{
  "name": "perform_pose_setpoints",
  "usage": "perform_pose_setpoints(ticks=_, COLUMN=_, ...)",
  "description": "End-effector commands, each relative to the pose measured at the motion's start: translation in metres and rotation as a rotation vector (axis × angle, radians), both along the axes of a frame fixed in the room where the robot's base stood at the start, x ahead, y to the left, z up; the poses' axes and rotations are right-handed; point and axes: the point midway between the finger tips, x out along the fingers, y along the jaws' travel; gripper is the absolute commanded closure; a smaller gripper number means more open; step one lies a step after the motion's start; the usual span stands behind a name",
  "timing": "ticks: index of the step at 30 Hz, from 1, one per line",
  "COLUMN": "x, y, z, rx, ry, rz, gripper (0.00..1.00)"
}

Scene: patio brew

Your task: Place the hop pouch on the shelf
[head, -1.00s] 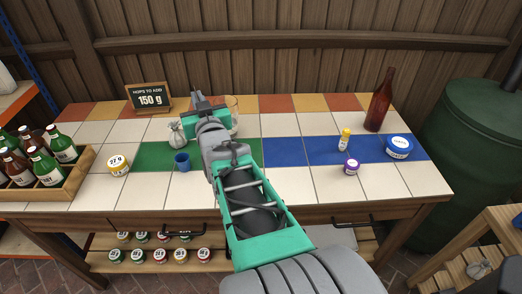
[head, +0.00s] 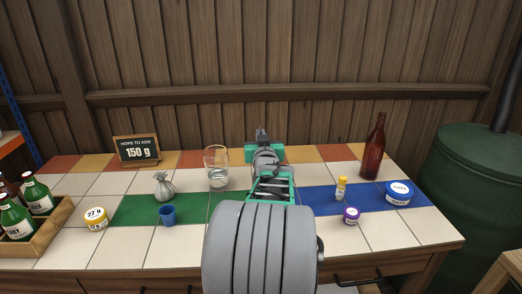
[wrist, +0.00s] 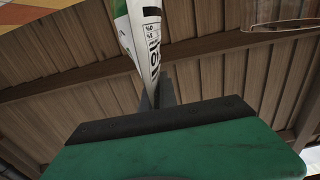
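The hop pouch shows in the wrist view as a thin white and green packet (wrist: 143,45) with black print. It narrows down to between the dark fingers of my gripper (wrist: 158,95), which look closed on it. In the head view my gripper (head: 262,136) is above the back edge of the tiled table, pointing at the wooden fence. The pouch is not visible there, probably hidden by my arm. Part of an orange shelf board (head: 9,143) on a blue post shows at the far left edge.
The tiled table (head: 100,184) carries a tied grey sack (head: 163,186), blue cup (head: 167,216), glass (head: 217,167), brown bottle (head: 374,150), blue-lidded tub (head: 398,192) and bottle crate (head: 38,240). A green barrel (head: 475,190) stands right.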

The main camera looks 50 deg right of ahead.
Motion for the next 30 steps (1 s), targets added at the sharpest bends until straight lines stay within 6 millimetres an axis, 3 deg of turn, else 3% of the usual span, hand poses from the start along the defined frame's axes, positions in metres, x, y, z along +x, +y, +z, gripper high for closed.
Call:
perform_pose_setpoints(ticks=5, x=0.006, y=-0.012, z=-0.017, rx=-0.001, ry=0.001, rz=0.0, gripper=1.0)
perform_pose_setpoints(ticks=10, x=0.006, y=-0.011, z=-0.044, rx=0.0, ry=0.0, rz=0.001, gripper=1.0)
perform_pose_setpoints(ticks=21, x=0.006, y=-0.011, z=-0.049, rx=-0.002, ry=-0.001, rz=0.0, gripper=1.0)
perform_pose_setpoints(ticks=30, x=0.006, y=-0.01, z=-0.047, rx=-0.001, ry=0.0, rz=0.0, gripper=0.76)
